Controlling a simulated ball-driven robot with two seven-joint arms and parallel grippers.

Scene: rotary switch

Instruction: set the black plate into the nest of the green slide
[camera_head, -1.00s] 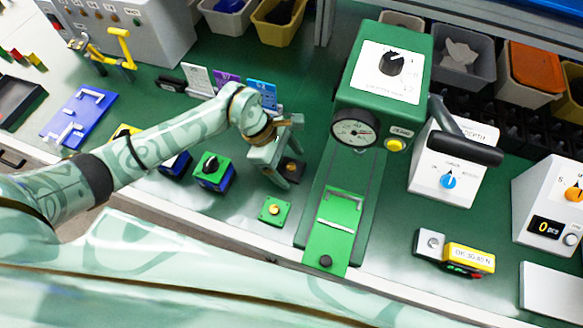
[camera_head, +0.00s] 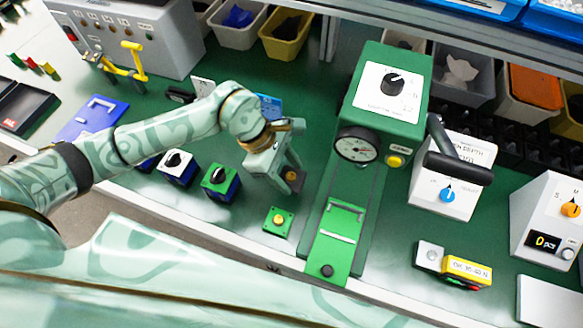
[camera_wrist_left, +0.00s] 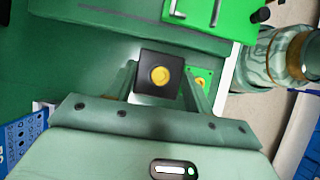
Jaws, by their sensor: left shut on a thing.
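The black plate (camera_wrist_left: 159,88) is a small dark square with a yellow round part on its face. It sits between the fingertips of my left gripper (camera_wrist_left: 158,80) in the left wrist view. In the head view my left gripper (camera_head: 281,172) is shut on the black plate (camera_head: 291,179), left of the green machine. The green slide (camera_head: 334,246) lies on the front of that machine, with a white bar across it and a black knob at its front end. I cannot make out its nest clearly. My right gripper is not in view.
A green plate with a yellow button (camera_head: 279,221) lies just in front of the held plate. The green machine (camera_head: 387,95) with gauge and dial stands behind the slide. Two switch boxes, including one with a green top (camera_head: 219,180), stand to the left.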

